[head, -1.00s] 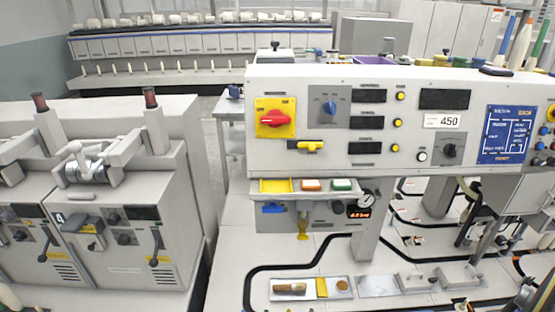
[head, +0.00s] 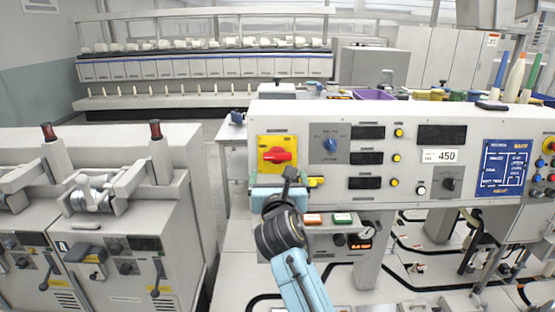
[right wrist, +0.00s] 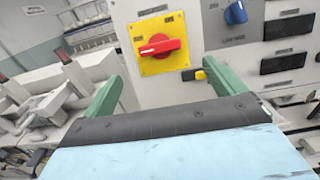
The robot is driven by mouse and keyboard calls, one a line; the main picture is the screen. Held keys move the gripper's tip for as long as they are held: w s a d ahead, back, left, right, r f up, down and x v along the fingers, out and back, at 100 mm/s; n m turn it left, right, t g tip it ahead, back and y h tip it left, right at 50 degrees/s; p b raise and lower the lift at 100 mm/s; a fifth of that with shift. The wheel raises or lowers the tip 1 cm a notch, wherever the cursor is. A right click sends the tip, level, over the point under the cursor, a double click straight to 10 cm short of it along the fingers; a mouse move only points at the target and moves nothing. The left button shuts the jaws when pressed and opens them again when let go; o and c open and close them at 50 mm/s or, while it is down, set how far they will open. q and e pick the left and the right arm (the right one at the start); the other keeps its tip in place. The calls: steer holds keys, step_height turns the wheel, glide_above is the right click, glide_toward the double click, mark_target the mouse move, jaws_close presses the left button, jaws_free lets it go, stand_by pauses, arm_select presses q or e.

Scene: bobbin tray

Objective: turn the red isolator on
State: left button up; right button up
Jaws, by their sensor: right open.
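The red isolator is a red rotary handle (head: 277,156) on a yellow plate (head: 290,142) at the left end of the white control panel. The handle lies roughly horizontal; in the right wrist view the red handle (right wrist: 158,47) shows a pale mark at its left end. My right gripper (head: 279,182) is just below and in front of the yellow plate in the head view. In the right wrist view its two green fingers (right wrist: 160,84) are wide apart, empty, with the handle beyond them and nothing touched. My left gripper is out of view.
A blue selector knob (head: 330,144) sits right of the yellow plate. A small yellow-and-black switch (head: 316,182) is below it, close to my right gripper. Orange (head: 313,219) and green (head: 343,219) buttons are on the lower box. A grey machine (head: 160,220) stands at the left.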

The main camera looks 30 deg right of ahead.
mark_target(277, 159)
steer(key=x, duration=1)
steer(key=shift+w, duration=0.2)
steer(key=shift+c, duration=0.2)
steer(key=c, duration=0.9)
